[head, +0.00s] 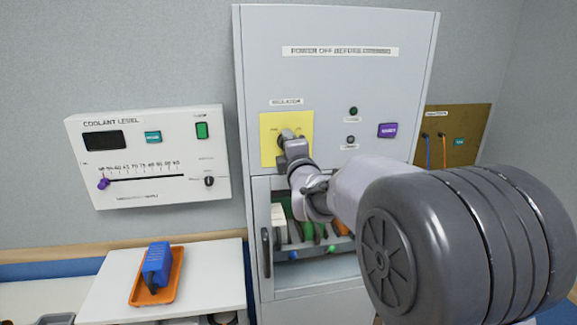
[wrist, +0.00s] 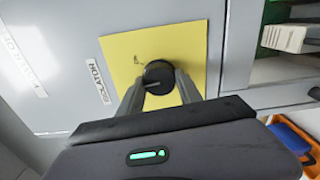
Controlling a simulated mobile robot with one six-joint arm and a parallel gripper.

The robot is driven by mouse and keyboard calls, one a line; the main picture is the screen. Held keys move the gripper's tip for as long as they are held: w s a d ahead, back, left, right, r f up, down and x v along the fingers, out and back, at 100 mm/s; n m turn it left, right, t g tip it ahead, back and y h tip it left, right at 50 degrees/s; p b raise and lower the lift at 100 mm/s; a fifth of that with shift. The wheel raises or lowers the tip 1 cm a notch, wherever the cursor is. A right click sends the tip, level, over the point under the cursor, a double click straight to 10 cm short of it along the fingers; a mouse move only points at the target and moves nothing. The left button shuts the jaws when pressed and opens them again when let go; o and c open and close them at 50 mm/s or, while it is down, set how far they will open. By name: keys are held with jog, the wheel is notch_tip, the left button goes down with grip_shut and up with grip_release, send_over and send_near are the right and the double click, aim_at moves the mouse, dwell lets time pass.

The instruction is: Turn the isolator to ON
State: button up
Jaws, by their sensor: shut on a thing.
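The isolator is a round black knob (wrist: 158,76) on a yellow plate (head: 269,150), on the front of the grey cabinet below an ISOLATOR label (head: 286,101). In the wrist view the knob sits between the two fingers of my gripper (wrist: 160,88), which is shut on it. In the head view my gripper (head: 291,141) covers most of the knob and part of the plate. Small markings beside the knob are too small to read, so I cannot tell its setting.
Below the plate is an open compartment (head: 267,215) with boards and coloured parts. A coolant level panel (head: 148,150) hangs to the left. A blue device (head: 157,264) lies in an orange tray (head: 137,290) at lower left. A brown board (head: 478,125) with cables is at right.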

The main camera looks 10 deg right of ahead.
jog(key=shift+m+b, duration=4.9)
jog(key=shift+b, duration=0.95)
jog(key=shift+r, duration=0.1)
jog(key=o, duration=1.4)
jog(key=shift+c, duration=0.2)
jog(key=s, duration=1.7)
jog(key=shift+s+b, duration=0.2)
jog(key=shift+b, duration=0.15)
